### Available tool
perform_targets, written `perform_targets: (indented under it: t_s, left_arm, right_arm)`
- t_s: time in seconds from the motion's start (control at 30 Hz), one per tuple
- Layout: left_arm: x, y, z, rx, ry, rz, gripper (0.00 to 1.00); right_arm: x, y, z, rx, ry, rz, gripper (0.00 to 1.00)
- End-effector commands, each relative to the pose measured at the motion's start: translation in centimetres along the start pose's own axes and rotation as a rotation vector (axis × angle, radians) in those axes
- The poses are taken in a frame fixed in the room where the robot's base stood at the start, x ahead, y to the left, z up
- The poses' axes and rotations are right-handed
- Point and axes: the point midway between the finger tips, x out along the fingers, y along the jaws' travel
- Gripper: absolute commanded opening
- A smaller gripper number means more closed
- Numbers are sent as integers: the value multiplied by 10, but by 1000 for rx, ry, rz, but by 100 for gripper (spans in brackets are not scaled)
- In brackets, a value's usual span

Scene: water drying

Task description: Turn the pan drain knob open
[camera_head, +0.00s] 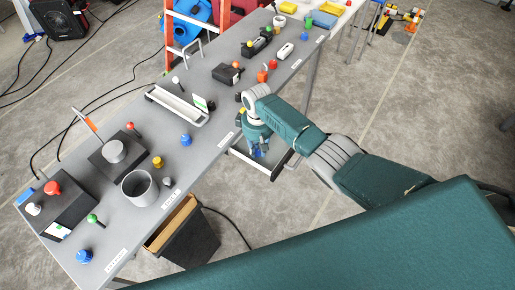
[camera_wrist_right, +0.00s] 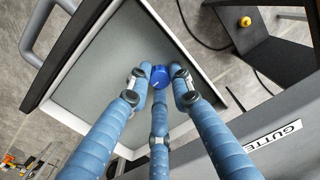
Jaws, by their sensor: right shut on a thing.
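My right gripper (camera_head: 257,146) reaches down beside the table's right edge, over a grey pan (camera_head: 240,157) with dark sides. In the right wrist view, my right gripper (camera_wrist_right: 160,82) has its blue fingers closed around a round blue knob (camera_wrist_right: 159,76). The knob sits over the pan's pale grey floor (camera_wrist_right: 115,60). Whether the knob is turned open cannot be told, as the fingers cover part of it. My left gripper is not in view.
A long grey table (camera_head: 215,135) carries several knobs and small devices. A metal cup (camera_head: 139,188) and a white trough (camera_head: 178,104) stand on it. A dark open bin (camera_head: 188,238) stands on the floor by the table's right side. A "GUTTER" label (camera_wrist_right: 272,136) is on the table edge.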

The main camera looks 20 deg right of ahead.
Motion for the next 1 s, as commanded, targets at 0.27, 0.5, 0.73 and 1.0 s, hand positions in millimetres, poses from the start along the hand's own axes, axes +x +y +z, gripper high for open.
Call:
perform_targets:
  t_s: [0.27,0.5,0.73,1.0]
  left_arm:
    - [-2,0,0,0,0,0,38]
    - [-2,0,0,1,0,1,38]
    - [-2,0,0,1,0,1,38]
    - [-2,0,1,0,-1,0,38]
  right_arm:
    - [-2,1,-1,47,3,2,0]
    - [-2,1,-2,50,3,2,0]
    - [-2,1,-1,49,3,2,38]
    - [-1,0,-1,49,1,1,40]
